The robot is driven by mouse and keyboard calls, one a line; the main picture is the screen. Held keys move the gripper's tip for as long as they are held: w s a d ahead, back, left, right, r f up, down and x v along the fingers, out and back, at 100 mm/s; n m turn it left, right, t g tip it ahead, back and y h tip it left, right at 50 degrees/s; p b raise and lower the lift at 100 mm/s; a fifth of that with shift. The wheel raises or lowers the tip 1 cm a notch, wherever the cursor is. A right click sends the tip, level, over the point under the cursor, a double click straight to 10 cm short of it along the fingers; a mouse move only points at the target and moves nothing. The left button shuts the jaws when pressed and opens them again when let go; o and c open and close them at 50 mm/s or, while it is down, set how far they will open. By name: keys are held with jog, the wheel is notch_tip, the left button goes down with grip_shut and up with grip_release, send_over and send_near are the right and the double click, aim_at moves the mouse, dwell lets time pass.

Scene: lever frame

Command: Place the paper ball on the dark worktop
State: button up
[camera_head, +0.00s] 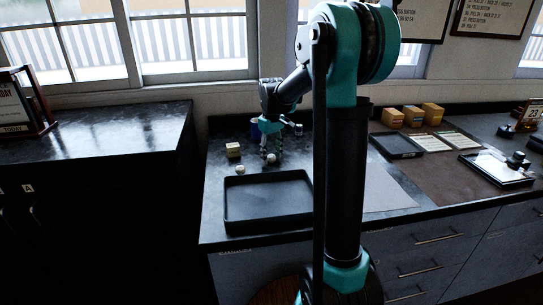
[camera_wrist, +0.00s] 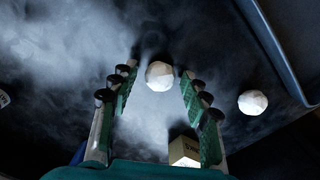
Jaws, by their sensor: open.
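Two white, faceted balls that look like crumpled paper lie on the dark worktop (camera_head: 214,205). One paper ball (camera_head: 271,158) is under my gripper (camera_head: 270,150) in the head view. In the wrist view this ball (camera_wrist: 159,75) appears between the two fingertips of my gripper (camera_wrist: 157,78), with a visible gap on each side. The gripper is open and points down at the worktop. The other paper ball (camera_head: 240,169) lies to the left in the head view and outside the fingers at right in the wrist view (camera_wrist: 252,102).
A black tray (camera_head: 268,230) stands in front of the balls; its edge shows in the wrist view (camera_wrist: 275,48). A small tan box (camera_head: 233,150) sits behind left. Another dark counter (camera_head: 100,135) is at left, across a gap. Trays and boxes occupy the right side.

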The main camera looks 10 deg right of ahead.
aim_at(271, 155)
notch_tip(271, 155, up, 12)
dwell(0.4)
